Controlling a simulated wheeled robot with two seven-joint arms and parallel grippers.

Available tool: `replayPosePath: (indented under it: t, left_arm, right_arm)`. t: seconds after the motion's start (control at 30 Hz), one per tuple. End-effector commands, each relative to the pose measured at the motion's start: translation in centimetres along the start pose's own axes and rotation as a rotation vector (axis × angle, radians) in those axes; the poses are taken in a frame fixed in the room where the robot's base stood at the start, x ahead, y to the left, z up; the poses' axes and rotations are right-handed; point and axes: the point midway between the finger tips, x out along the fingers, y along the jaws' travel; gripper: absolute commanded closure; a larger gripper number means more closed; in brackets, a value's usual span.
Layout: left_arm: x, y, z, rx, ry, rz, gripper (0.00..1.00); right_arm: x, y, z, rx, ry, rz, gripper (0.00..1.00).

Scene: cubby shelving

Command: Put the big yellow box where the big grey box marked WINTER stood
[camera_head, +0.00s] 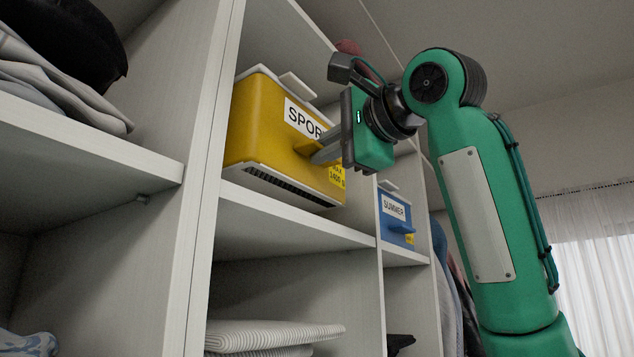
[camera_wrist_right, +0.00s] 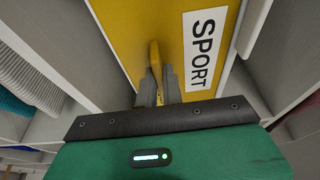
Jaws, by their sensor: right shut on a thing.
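The big yellow box (camera_head: 262,128), labelled SPORT, is in an upper cubby of the white shelving. Its white base and dark slotted strip show above the front edge of the shelf board (camera_head: 290,222); I cannot tell whether it rests on the board. My right gripper (camera_head: 318,152) is at the box's front, its fingers shut on the yellow front handle. In the right wrist view the fingers (camera_wrist_right: 160,85) close around the handle, beside the SPORT label on the yellow box (camera_wrist_right: 130,35). No grey box marked WINTER is in view. My left gripper is not in view.
A smaller blue box (camera_head: 393,222) labelled SUMMER sits in the cubby to the right. Striped folded cloth (camera_head: 275,335) lies in the cubby below. Grey cloth (camera_head: 60,88) and a dark item (camera_head: 75,35) lie upper left. An upright panel (camera_head: 190,190) divides the cubbies.

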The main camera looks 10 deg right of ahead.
Motion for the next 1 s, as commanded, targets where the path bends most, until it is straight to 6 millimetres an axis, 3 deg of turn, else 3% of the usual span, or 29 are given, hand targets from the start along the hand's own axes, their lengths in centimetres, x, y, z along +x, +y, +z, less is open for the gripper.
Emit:
replayPosePath:
  t: [0.23, 0.53, 1.0]
  left_arm:
    - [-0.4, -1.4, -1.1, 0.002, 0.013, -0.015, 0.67]
    - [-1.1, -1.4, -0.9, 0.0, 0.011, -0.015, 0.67]
    - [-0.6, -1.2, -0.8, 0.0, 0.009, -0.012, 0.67]
  right_arm:
    - [-0.1, 1.4, 0.0, 0.0, 0.001, -0.005, 1.0]
    - [-0.1, 4.5, -0.1, 0.0, 0.001, -0.004, 1.0]
    - [-0.1, 5.3, 0.0, 0.001, 0.0, -0.004, 1.0]
